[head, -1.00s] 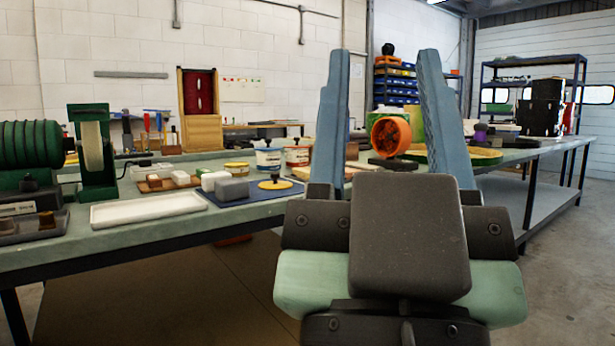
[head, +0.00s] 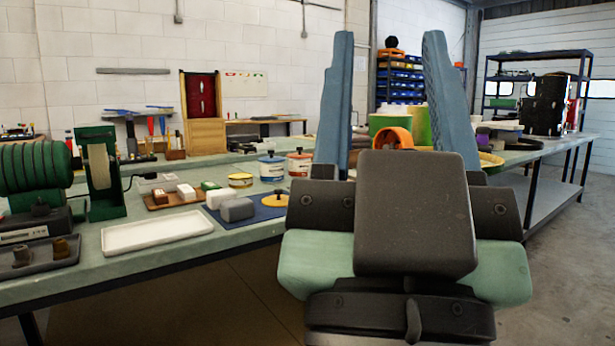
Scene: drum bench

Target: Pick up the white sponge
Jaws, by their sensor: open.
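A white block (head: 219,197), which looks like the white sponge, lies on a blue mat (head: 262,214) on the green bench. A grey block (head: 237,210) sits just in front of it and partly overlaps it in view. A smaller white block (head: 186,192) lies on a brown board to the left, so I cannot be sure which white block is the sponge. My gripper (head: 389,42) points up with its two blue-grey fingers wide apart and nothing between them. It is in the foreground, right of the blocks and apart from them.
A white tray (head: 157,232) lies at the bench's front edge. A green grinder (head: 98,172) stands at the left. A yellow disc (head: 275,199) lies on the mat, with tubs (head: 271,167) behind. My gripper hides part of the bench, including most of an orange object (head: 393,138).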

